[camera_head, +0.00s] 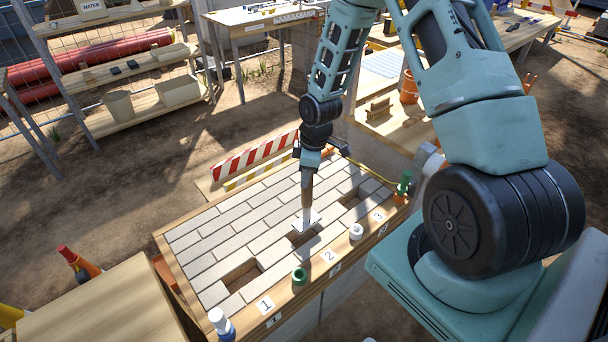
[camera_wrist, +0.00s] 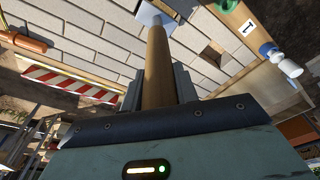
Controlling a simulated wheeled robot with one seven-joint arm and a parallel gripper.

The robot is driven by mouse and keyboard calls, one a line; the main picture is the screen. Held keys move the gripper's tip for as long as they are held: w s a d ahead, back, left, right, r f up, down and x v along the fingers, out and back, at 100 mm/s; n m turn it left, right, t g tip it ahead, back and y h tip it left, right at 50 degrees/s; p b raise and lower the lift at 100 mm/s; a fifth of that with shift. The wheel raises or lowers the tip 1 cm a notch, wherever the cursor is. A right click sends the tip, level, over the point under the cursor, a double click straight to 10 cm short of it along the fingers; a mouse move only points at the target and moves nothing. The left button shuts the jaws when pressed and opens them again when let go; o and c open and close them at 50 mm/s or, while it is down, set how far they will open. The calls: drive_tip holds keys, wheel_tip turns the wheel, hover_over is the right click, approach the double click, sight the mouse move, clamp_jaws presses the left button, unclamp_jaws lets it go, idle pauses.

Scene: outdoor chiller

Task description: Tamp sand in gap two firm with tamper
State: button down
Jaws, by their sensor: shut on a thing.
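My gripper (camera_head: 310,168) is shut on the wooden handle (camera_wrist: 158,65) of the tamper. In the wrist view the plate (camera_wrist: 155,12) shows at the top edge, over pale pavers. The sand in gap two is mostly hidden.
Pale pavers fill the wood-framed bench (camera_head: 200,235). Gap one (camera_head: 242,276) and gap three (camera_head: 349,200) are open recesses. Along the front rim stand a green cup (camera_head: 299,275), a white roll (camera_head: 356,231), a green bottle (camera_head: 405,184) and a blue-and-white bottle (camera_head: 220,323). A striped barrier (camera_head: 255,155) lies behind.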

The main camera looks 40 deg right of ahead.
drive_tip(key=d+p, duration=0.3)
drive_tip(key=d, duration=0.9)
drive_tip(key=shift+d+p, duration=0.15)
drive_tip(key=shift+p, duration=0.15)
drive_tip(key=shift+w, duration=0.1)
idle(0.7)
